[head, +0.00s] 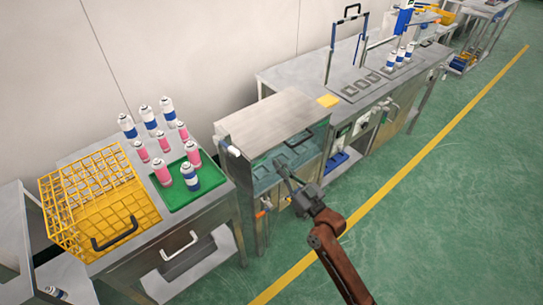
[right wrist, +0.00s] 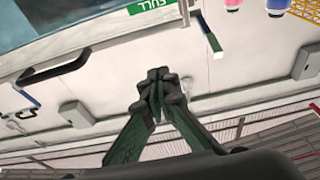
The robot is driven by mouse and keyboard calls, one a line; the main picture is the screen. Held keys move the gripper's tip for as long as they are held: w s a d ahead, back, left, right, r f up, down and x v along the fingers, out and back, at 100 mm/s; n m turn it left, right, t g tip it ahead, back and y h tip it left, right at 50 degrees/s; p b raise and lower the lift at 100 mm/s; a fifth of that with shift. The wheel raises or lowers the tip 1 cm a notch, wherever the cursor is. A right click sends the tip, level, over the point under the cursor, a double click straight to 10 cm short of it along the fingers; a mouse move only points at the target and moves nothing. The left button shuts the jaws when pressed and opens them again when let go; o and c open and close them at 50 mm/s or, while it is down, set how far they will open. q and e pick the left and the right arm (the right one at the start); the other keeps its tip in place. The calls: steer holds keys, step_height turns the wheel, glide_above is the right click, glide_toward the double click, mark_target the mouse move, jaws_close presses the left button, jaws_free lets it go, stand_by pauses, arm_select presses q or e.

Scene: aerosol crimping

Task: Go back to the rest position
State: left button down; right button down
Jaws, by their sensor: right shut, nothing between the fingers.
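My right gripper (head: 283,168) is in front of the open bay of the steel crimping machine (head: 275,118) in the head view, with its arm coming in from the lower right. Its fingers are shut with nothing between them. In the right wrist view the fingertips (right wrist: 158,88) meet in the middle of the picture, and no can is near them. From the head view I cannot tell whether the fingertips touch the machine or are only in front of it. My left gripper is not in view.
A green tray (head: 209,199) with pink and white-blue cans stands on the left table, beside a yellow wire basket (head: 98,198). More cans stand behind the tray. A bench with several cans (head: 400,54) is at the back right. Green floor (head: 440,190) is clear at right.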

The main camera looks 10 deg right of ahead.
steer(key=shift+v, duration=0.9)
steer(key=shift+f, duration=0.1)
